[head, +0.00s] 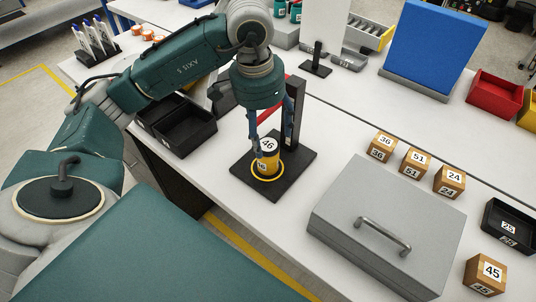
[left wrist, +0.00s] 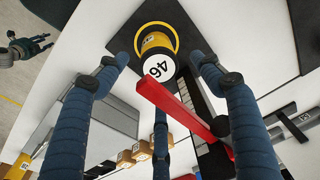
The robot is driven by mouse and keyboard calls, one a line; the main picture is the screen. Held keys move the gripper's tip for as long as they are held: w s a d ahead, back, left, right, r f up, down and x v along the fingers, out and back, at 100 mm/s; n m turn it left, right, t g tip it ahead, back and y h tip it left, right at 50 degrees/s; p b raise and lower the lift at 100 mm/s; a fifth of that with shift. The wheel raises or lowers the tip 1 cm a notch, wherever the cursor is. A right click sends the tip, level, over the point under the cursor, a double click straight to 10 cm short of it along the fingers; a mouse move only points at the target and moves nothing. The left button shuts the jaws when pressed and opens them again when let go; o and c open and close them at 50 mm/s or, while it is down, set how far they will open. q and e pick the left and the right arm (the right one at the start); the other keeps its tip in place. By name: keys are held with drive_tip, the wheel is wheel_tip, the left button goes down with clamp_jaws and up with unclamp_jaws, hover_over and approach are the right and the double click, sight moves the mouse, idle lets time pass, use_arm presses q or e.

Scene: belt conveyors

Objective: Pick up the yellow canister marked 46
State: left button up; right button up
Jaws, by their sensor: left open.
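The yellow canister (head: 268,162), with a white top marked 46, stands upright on a black square base (head: 245,180) in the middle of the head view. A yellow ring (head: 282,172) surrounds its foot. It also shows in the left wrist view (left wrist: 158,62), near the top. My left gripper (head: 268,140) is open above and around the canister's upper part; its blue fingers spread about it, with no clear contact visible. A black upright with a red bar (left wrist: 185,112) stands close beside the canister.
A grey case with a handle (head: 385,235) lies to the right. Numbered wooden blocks (head: 415,162) stand behind it, with block 45 (head: 485,273) at the front right. Black bins (head: 185,130) sit to the left. White table is bare around the base.

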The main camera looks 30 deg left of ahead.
sight(268, 144)
use_arm(q)
wheel_tip(268, 144, down, 5)
drive_tip(key=shift+w+d+r+p, duration=0.1)
drive_tip(key=shift+w+r+p, duration=0.05)
drive_tip(key=shift+p, duration=1)
drive_tip(key=shift+w+f, duration=0.1)
drive_tip(key=shift+f, duration=0.4)
drive_tip(key=c, duration=1.3)
drive_tip(key=shift+c, duration=0.9)
drive_tip(key=shift+r, duration=0.1)
